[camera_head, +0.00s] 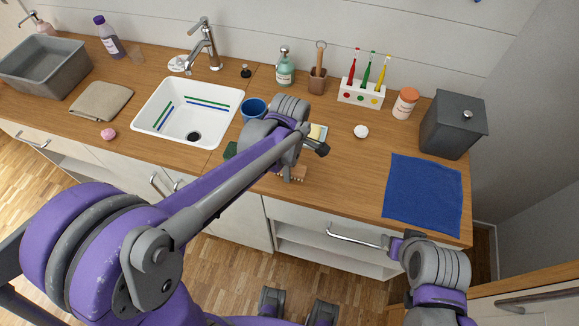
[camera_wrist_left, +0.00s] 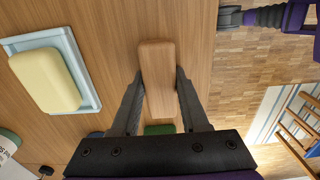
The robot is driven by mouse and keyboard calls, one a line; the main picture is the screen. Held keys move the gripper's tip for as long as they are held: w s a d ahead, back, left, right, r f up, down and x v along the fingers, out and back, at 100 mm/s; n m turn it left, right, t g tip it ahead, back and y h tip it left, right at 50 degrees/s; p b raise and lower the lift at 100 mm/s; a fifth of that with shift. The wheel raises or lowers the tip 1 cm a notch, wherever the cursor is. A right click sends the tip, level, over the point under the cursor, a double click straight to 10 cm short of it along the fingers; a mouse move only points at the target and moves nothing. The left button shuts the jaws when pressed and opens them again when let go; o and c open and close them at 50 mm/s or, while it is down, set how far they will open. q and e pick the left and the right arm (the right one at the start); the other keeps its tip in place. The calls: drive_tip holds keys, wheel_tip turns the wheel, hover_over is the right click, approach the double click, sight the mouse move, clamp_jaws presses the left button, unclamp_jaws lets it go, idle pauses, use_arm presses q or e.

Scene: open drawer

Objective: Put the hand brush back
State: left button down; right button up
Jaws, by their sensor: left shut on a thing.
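The hand brush shows as a plain wooden block (camera_wrist_left: 157,62) between the fingers of my left gripper (camera_wrist_left: 159,80) in the left wrist view. The gripper is shut on it. In the head view, a small part of the wood (camera_head: 299,174) shows beside the left gripper (camera_head: 289,172), at the counter's front edge. The forearm hides much of the brush, and I cannot tell whether it touches the counter. My right gripper (camera_head: 394,244) is at the right end of the metal front handle (camera_head: 352,238); its finger opening is unclear.
A yellow sponge (camera_wrist_left: 46,80) lies in a pale blue dish close to the left gripper. A blue cup (camera_head: 253,109) and the white sink (camera_head: 186,112) are left of it. A brown holder (camera_head: 317,82) with a wooden-handled item stands behind. A blue cloth (camera_head: 424,194) lies right.

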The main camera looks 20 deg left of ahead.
use_arm(q)
drive_tip(key=shift+f, duration=0.15)
drive_tip(key=shift+c, duration=2.1)
unclamp_jaws()
wheel_tip(320, 180, up, 12)
drive_tip(key=s+a+f+m+t, duration=0.2)
drive_tip(key=s+a+f+m, duration=0.1)
drive_tip(key=s+m, duration=0.4)
drive_tip(key=s+a+f+m+t, duration=0.3)
drive_tip(key=s+m, duration=0.4)
drive_tip(key=m, duration=0.3)
drive_tip(key=shift+a+f+m+p, duration=0.35)
drive_tip(key=shift+f+p, duration=0.1)
drive_tip(key=shift+f, duration=0.15)
